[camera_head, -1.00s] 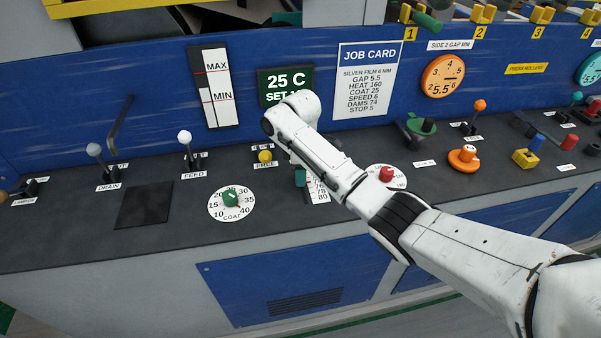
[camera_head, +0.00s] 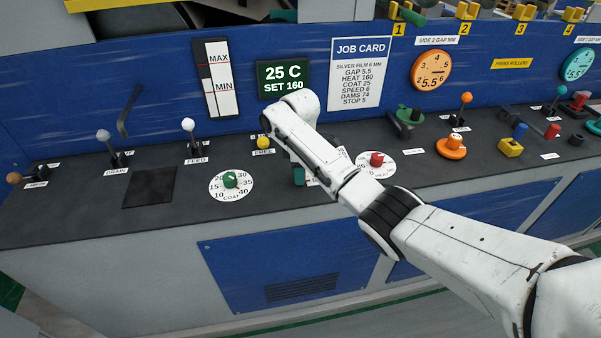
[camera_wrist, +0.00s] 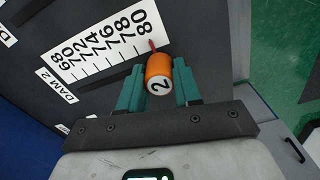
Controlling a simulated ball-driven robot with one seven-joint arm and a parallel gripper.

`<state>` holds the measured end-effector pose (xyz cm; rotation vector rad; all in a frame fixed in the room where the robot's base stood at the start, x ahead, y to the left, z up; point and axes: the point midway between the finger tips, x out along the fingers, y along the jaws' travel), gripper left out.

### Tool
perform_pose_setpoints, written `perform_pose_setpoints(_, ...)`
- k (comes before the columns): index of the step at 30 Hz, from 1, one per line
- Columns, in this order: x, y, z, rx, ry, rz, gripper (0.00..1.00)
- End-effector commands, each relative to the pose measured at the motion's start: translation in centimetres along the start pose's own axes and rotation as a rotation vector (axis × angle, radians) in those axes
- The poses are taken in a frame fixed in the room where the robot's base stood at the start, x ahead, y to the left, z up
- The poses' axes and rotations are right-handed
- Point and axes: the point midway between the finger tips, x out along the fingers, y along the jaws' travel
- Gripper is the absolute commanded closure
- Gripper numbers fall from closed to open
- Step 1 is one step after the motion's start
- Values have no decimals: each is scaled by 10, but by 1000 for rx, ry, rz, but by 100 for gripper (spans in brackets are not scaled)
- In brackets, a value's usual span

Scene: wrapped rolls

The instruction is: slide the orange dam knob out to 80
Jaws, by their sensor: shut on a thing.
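The orange dam knob (camera_wrist: 158,74), a short cylinder marked 2, shows in the wrist view between the two teal fingers of my gripper (camera_wrist: 159,88). The fingers are shut on it from both sides. A red pointer from the knob lies at the 80 end of the white DAM 2 scale (camera_wrist: 95,58), which runs from 68 to 80. In the head view my gripper (camera_head: 299,175) is down at the black panel, mostly behind my arm. There the orange dam knob is hidden, and only a sliver of the scale (camera_head: 312,181) shows.
A yellow FREE knob (camera_head: 263,142) stands just left of my arm. The green COAT dial (camera_head: 231,181) is left and the red dial knob (camera_head: 376,159) right. The panel's front edge and a green floor (camera_wrist: 285,50) lie beyond the scale's 80 end.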

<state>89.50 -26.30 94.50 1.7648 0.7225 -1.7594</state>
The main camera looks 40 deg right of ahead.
Motion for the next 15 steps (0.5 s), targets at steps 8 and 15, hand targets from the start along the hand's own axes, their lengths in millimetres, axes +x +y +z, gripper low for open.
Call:
perform_pose_setpoints(8, 0, -2, 1, 1, -4, -8, 100)
perform_pose_setpoints(15, 0, -2, 1, 1, -4, -8, 49)
